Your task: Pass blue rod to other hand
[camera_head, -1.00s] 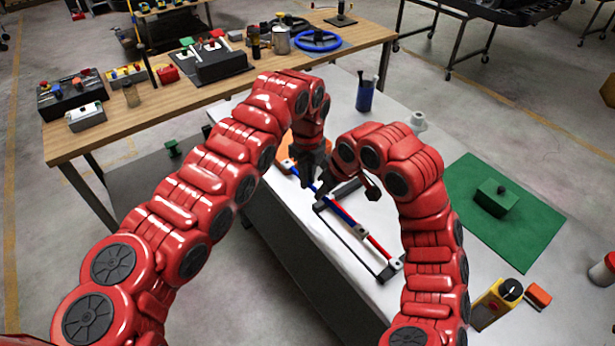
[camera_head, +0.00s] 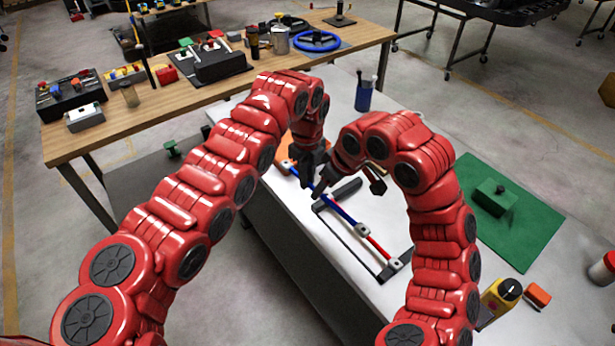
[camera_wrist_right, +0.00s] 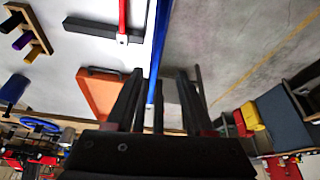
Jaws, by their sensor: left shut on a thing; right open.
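The blue rod (camera_head: 344,215) runs slantwise over the white table in the head view. My left gripper (camera_head: 305,180) is shut on it near its far end. My right gripper (camera_head: 322,188) is close beside the left one, at the rod. Its exact gap is hard to see there. In the right wrist view the blue rod (camera_wrist_right: 158,45) passes up the middle, between the spread dark fingers of my open right gripper (camera_wrist_right: 158,85). Whether they touch it cannot be told.
A red rod (camera_head: 376,244) sits on a black stand (camera_head: 350,243) on the white table (camera_head: 300,250). An orange tray (camera_wrist_right: 98,95) lies near the grippers. A blue cup (camera_head: 364,97) and a green mat (camera_head: 535,232) are farther off. A wooden table (camera_head: 160,108) with parts stands behind.

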